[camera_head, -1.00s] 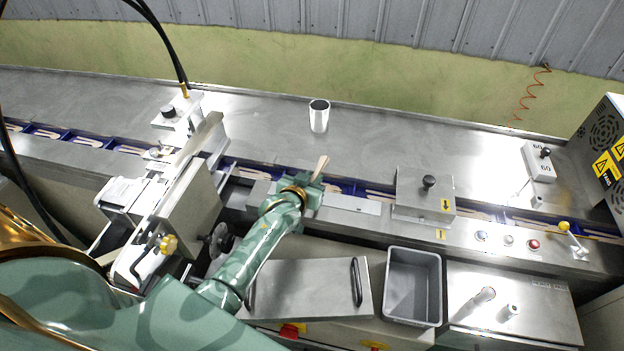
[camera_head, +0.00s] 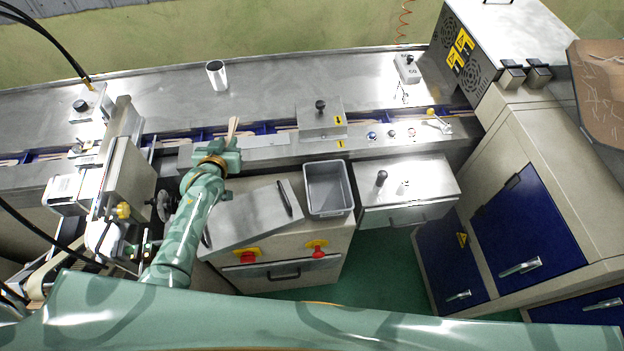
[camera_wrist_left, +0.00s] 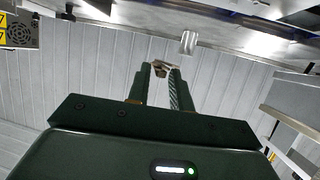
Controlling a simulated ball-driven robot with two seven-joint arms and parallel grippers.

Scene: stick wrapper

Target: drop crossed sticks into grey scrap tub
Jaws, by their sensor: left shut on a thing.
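My left gripper (camera_head: 231,142) is shut on the pale wooden crossed sticks (camera_head: 233,127), whose ends stick up out of the fingers above the conveyor's near edge. In the left wrist view, the fingers (camera_wrist_left: 160,78) close on the tan sticks (camera_wrist_left: 160,67) at their tips; how they cross is too small to tell. The grey scrap tub (camera_head: 328,189) is an open rectangular bin to the right of and nearer than the gripper, apart from it. The bare inside of the tub shows no sticks. My right gripper is not in view.
The conveyor channel (camera_head: 200,134) carries several sticks. A cover with a black knob (camera_head: 320,122) stands over it behind the tub. A tilted steel lid (camera_head: 250,217) lies left of the tub, a steel panel (camera_head: 405,190) right.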

